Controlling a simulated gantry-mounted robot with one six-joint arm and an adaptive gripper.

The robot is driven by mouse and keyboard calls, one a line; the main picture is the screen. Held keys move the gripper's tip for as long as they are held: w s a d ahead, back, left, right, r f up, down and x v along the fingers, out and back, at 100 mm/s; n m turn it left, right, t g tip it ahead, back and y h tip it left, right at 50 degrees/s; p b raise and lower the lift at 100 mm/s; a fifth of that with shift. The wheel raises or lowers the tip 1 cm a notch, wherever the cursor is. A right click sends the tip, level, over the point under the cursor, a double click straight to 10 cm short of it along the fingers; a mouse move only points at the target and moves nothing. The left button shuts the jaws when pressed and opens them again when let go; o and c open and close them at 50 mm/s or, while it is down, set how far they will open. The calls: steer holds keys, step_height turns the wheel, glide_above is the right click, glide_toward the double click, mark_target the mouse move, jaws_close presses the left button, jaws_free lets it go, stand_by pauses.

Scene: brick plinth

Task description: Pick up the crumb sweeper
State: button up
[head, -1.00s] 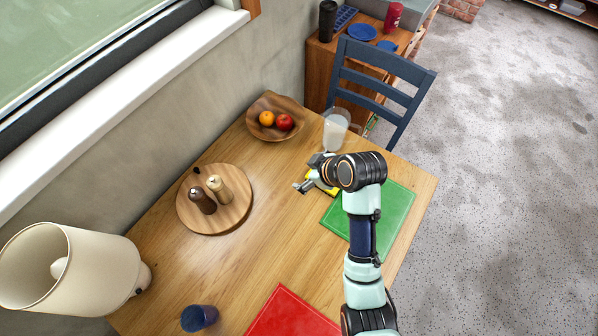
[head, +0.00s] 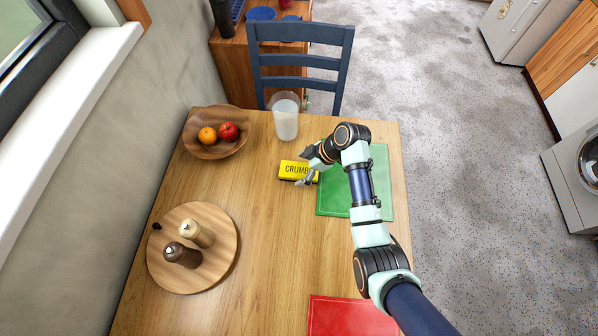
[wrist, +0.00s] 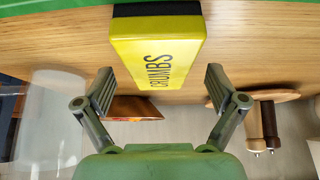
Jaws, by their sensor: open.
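The crumb sweeper is a yellow block (head: 292,170) marked "CRUMBS", lying on the wooden table beside the left edge of the green placemat (head: 377,185). In the wrist view the sweeper (wrist: 157,50) shows its yellow face and a black strip at one end. My gripper (head: 305,167) is at the sweeper's right part and hides some of it in the head view. In the wrist view my gripper (wrist: 158,88) is open, with one finger on each side of the sweeper's near end and visible gaps to both. Nothing is held.
A frosted cup (head: 285,118) stands behind the sweeper. A wooden fruit bowl (head: 211,148) is at the back left, and a round board (head: 215,262) with two mills is at the left. A red placemat (head: 345,318) lies in front. The table between is clear.

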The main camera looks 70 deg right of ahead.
mark_target(299, 170)
steer(key=shift+x, duration=0.8)
steer(key=c, duration=1.4)
steer(key=shift+r, duration=0.1)
step_height(299, 170, up, 20)
steer(key=p, duration=0.3)
